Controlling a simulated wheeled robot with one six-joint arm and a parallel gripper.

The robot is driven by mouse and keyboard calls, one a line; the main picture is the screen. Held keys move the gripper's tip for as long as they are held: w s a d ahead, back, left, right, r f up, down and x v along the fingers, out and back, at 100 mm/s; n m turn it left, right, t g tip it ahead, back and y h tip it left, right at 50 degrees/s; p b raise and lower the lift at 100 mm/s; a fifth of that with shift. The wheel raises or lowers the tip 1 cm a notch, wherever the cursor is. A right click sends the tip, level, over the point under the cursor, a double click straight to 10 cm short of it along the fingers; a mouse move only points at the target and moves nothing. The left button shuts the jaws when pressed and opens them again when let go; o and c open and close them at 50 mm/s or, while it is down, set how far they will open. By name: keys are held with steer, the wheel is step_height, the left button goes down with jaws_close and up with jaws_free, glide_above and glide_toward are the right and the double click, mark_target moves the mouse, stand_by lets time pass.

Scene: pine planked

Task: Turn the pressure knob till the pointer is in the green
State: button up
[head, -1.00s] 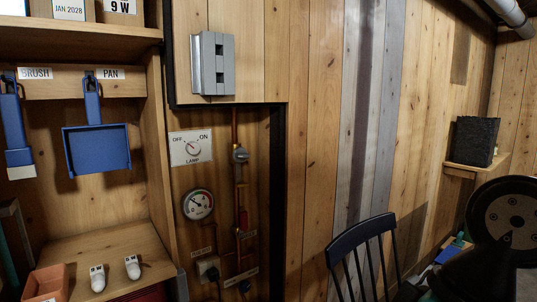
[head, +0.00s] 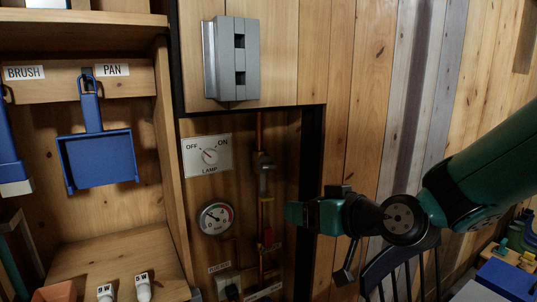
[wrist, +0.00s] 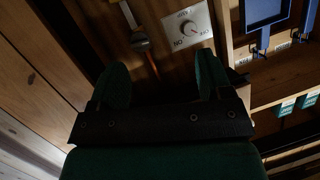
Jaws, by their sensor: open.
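The round white gauge (head: 216,219) is on the recessed wood panel in the head view. Its dial has a red band on the right; its dark pointer is too small to read against the colours. I cannot make out for certain which part is the pressure knob; the fittings below the gauge are dark and partly cut off by the lower edge. My gripper (head: 290,213) is open and empty, right of the gauge and in front of the panel's right side. In the wrist view its two green fingers (wrist: 160,80) stand apart.
A lamp dial plate (head: 208,156) is above the gauge; it also shows in the wrist view (wrist: 187,27). A copper pipe with a grey valve (head: 264,172) runs down beside them. A grey box (head: 232,58) juts out above. Shelves stand left, a dark chair (head: 400,268) lower right.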

mark_target(270, 166)
steer(key=w+a+t+p, duration=0.1)
steer(key=w+a+p, duration=0.2)
steer(key=w, duration=0.3)
steer(key=w+a+r+m+t+p, duration=0.1)
steer(key=w+a+t+p, duration=0.1)
steer(key=w, duration=0.5)
steer(key=w+a+t+p, duration=0.1)
steer(key=w+a+p, duration=0.3)
steer(key=w+p, duration=0.2)
steer(key=shift+w+r+m+t, duration=0.2)
steer(key=shift+w+m+t, duration=0.1)
steer(key=shift+w, duration=0.25)
steer(key=c, duration=0.8)
